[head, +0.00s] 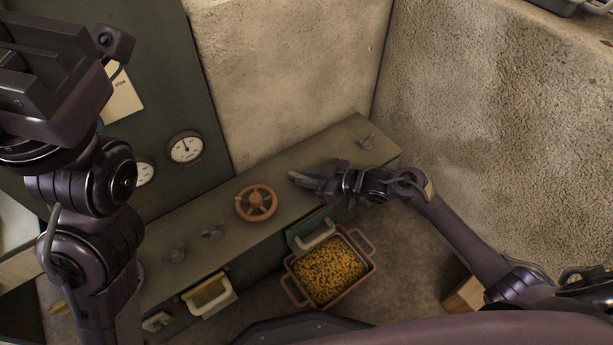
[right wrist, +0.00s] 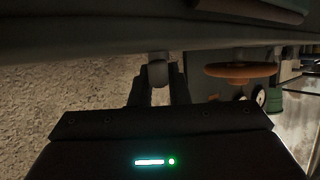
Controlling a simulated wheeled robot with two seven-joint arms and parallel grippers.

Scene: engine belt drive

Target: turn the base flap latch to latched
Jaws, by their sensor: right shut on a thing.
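My right gripper (head: 318,183) is over the right part of the long grey-green bench, to the right of the orange handwheel (head: 257,203). In the right wrist view its two dark fingers (right wrist: 158,88) are shut on a small pale grey knob (right wrist: 157,72), which seems to be the base flap latch. The fingers and hand hide most of it, so its turn angle cannot be told. A pale blue-grey piece (head: 304,180) shows just left of the gripper in the head view. My left gripper (head: 45,65) is at the upper left, far from the bench top; its fingertips cannot be made out.
A reddish bin (head: 295,290) of yellow grains stands below the bench front. A dark panel with gauges (head: 186,148) is behind; a rough wall (head: 480,130) is at right.

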